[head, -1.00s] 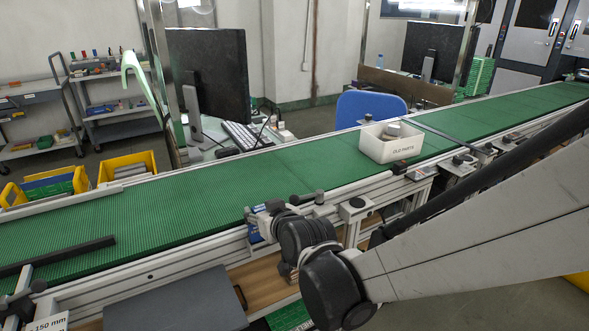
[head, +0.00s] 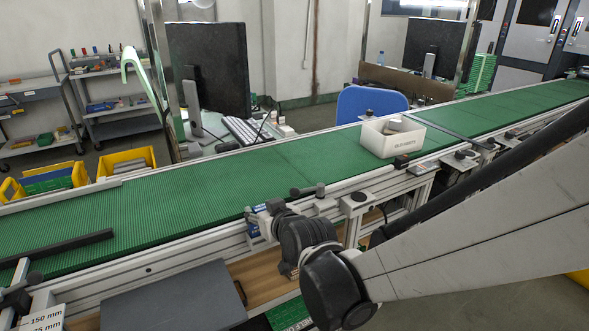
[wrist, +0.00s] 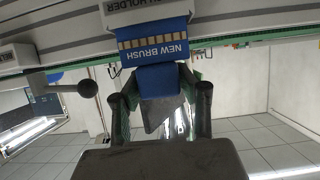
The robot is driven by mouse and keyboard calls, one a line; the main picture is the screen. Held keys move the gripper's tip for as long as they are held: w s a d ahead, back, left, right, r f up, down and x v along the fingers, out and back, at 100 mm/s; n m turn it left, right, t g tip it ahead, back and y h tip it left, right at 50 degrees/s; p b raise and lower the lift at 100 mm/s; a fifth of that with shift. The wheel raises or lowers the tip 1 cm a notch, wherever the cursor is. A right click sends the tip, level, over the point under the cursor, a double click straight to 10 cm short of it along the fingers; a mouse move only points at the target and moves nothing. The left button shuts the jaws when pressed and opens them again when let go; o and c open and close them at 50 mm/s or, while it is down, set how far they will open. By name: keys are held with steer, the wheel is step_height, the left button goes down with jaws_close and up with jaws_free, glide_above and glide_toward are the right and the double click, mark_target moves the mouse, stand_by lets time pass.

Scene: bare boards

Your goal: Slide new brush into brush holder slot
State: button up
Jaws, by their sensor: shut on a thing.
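The new brush is a blue block with a pale striped band and a "NEW BRUSH" label (wrist: 155,50), in the upper middle of the wrist view. My gripper (wrist: 160,82) is shut on its lower blue part, one dark finger on each side. The white brush holder (wrist: 140,12), its label partly cut off, is at the top edge of the wrist view, directly against the brush's far end. How deep the brush sits in it cannot be seen. In the head view, my gripper (head: 290,238) is at the conveyor's near side, mostly hidden by my arm; a blue part (head: 253,229) shows beside it.
The green conveyor (head: 180,200) runs across the scene. A white parts bin (head: 392,138) stands on it. A dark ball-ended lever (wrist: 85,89) sticks out left of the gripper in the wrist view. A grey panel (head: 172,297) is at the front left.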

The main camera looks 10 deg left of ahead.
steer(key=shift+f+b, duration=0.4)
steer(key=shift+f, duration=0.1)
steer(key=o, duration=1.2)
steer(key=shift+v, duration=6)
steer(key=shift+d+r, duration=0.1)
steer(key=s+d+r+m+g+h+p, duration=0.1)
steer(key=s+d, duration=0.3)
steer(key=d, duration=0.5)
steer(key=s+d+r+m+g+h+p, duration=0.1)
steer(key=s+d+m+h, duration=0.2)
steer(key=d, duration=0.7)
steer(key=s+d+r+m+g+h+p, duration=0.1)
steer(key=s+d+m+h+p, duration=0.1)
steer(key=d, duration=0.8)
steer(key=shift+s+r+m+g+h, duration=0.1)
steer(key=shift+s+m+g+h, duration=0.4)
steer(key=shift+s+h, duration=0.8)
